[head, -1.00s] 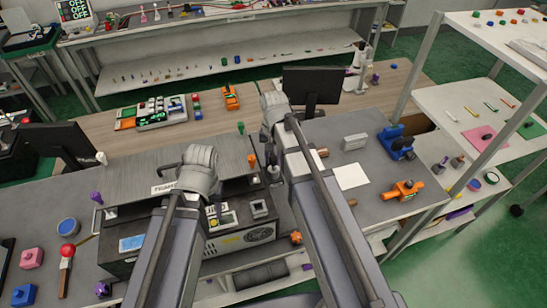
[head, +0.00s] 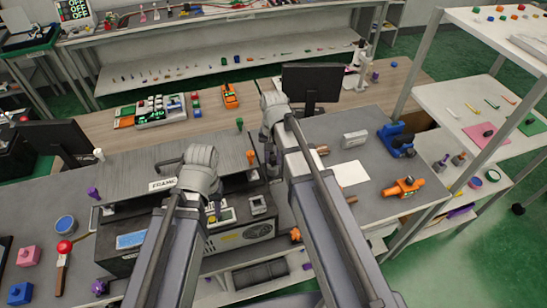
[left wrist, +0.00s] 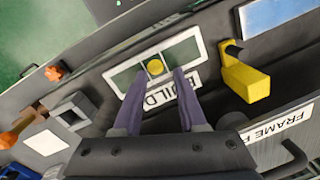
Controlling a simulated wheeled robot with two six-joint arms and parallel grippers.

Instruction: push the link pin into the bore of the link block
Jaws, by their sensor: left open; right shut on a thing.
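The link block, seemingly the grey square block with an open middle (head: 258,203), sits on the dark fixture. It also shows in the left wrist view (left wrist: 73,112). My left gripper (left wrist: 159,80) is open, its purple fingers either side of a yellow round button in a white-framed panel; contact cannot be told. In the head view its fingers are mostly hidden by my arm. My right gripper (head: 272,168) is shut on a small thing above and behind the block. The link pin cannot be made out clearly; it is probably the thing held there.
A yellow lever (left wrist: 243,80) stands right of my left fingers. An orange upright handle (head: 251,159) stands behind the block, and an orange knob (head: 295,234) is at the fixture's right end. A monitor (head: 312,84) stands behind my right arm.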

